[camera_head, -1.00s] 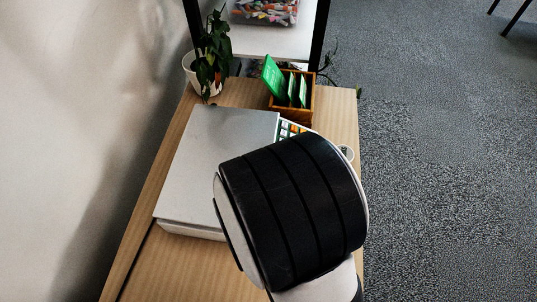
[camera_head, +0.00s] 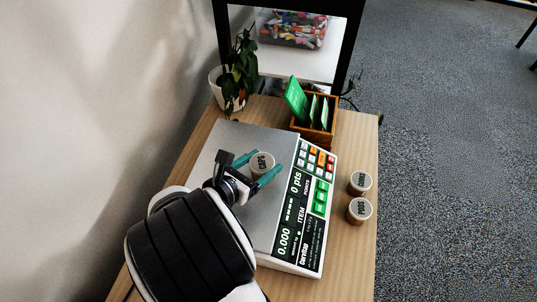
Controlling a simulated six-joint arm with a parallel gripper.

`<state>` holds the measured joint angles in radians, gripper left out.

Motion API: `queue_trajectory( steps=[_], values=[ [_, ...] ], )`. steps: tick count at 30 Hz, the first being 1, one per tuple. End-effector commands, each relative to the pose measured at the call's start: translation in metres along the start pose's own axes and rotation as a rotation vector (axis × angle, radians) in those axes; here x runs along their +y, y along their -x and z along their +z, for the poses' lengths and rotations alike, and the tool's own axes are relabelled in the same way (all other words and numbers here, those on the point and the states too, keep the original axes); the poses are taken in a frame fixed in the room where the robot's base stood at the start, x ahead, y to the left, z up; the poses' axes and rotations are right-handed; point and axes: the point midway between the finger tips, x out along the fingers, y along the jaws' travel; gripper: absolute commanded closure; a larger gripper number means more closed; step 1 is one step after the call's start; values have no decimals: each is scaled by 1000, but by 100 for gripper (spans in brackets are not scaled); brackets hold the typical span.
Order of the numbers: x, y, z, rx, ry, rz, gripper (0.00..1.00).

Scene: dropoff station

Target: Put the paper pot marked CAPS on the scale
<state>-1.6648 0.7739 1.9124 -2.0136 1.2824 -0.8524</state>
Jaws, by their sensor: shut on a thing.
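The paper pot marked CAPS (camera_head: 262,162) is between the teal fingers of my gripper (camera_head: 261,172), which is shut on it. It is over the metal plate of the scale (camera_head: 262,219), toward the middle of the plate. I cannot tell whether the pot touches the plate or hangs just above it. The scale's display reads 0.000 and 0 pts. Its keypad and display panel run along the right side.
Two more paper pots stand on the table (camera_head: 351,140) right of the scale: one marked PODS (camera_head: 359,210) and one behind it (camera_head: 360,183). A wooden card box (camera_head: 318,129) and a potted plant (camera_head: 235,85) stand behind the scale.

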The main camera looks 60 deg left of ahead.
Motion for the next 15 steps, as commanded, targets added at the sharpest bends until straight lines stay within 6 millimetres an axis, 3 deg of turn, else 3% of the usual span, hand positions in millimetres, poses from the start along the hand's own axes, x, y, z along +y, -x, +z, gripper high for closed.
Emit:
queue_trajectory(
  steps=[6, 7, 12, 15],
  values=[
    [0, -1, -1, 0, -1, -1, 100],
    [0, -1, -2, 0, -1, -1, 27],
    [0, -1, -2, 0, -1, -1, 0],
    [0, -1, -2, 0, -1, -1, 0]
  ],
)
